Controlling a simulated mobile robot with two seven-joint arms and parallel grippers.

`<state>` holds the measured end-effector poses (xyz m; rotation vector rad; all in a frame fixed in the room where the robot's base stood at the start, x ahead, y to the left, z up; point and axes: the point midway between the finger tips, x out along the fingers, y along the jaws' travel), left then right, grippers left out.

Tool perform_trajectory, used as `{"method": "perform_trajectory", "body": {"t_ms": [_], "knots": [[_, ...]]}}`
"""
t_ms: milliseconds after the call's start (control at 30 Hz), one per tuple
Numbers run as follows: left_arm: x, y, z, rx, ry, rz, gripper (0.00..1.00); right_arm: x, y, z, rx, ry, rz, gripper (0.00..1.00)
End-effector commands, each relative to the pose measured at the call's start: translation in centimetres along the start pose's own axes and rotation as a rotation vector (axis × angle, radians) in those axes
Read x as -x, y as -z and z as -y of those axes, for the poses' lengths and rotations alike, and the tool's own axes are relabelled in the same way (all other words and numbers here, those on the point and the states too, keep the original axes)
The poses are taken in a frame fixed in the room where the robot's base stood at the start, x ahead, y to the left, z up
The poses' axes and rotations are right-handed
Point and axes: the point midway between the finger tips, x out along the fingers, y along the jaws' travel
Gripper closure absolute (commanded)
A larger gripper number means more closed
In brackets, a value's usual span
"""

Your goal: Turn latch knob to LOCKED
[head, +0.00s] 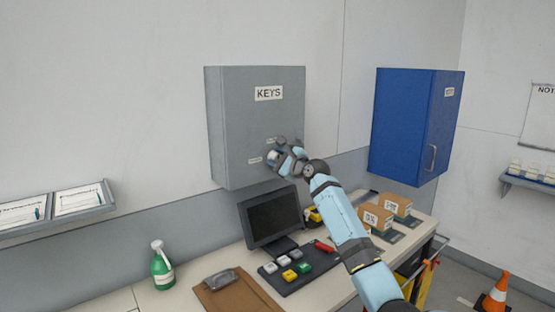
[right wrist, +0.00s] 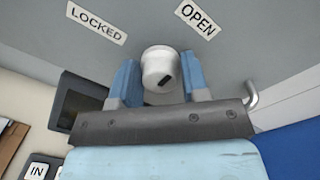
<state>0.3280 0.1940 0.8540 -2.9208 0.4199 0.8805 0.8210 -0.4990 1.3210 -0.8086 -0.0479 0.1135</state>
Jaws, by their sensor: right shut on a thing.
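The grey KEYS cabinet (head: 232,130) hangs on the wall. Its white latch knob (right wrist: 160,68) sits on the door between the blue fingers of my right gripper (right wrist: 158,82), which is shut on it. A dark mark (right wrist: 167,76) on the knob's face sits low and right of its middle. In the right wrist view the LOCKED label (right wrist: 96,22) is up and left of the knob, and the OPEN label (right wrist: 198,19) is up and right. In the head view my right gripper (head: 274,157) covers most of the knob. My left gripper is out of view.
Below stands a counter with a monitor (head: 272,218), a button panel (head: 300,270), a clipboard (head: 240,292), a green spray bottle (head: 162,268) and cardboard boxes (head: 376,217). A blue cabinet (head: 402,125) hangs to the right. A bent metal handle (right wrist: 252,97) is right of my gripper.

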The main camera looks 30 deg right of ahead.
Motion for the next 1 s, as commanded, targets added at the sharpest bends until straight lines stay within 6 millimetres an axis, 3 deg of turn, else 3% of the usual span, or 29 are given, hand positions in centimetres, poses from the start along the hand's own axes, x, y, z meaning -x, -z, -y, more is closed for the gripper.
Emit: {"method": "perform_trajectory", "body": {"t_ms": [367, 1000], "knots": [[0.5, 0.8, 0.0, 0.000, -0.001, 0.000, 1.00, 0.0, 0.0, -0.1, 0.227, -0.009, -0.008, 0.82], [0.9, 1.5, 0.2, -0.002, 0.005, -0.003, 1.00, 0.0, 0.1, -0.2, 0.836, -0.028, -0.025, 0.82]]}}
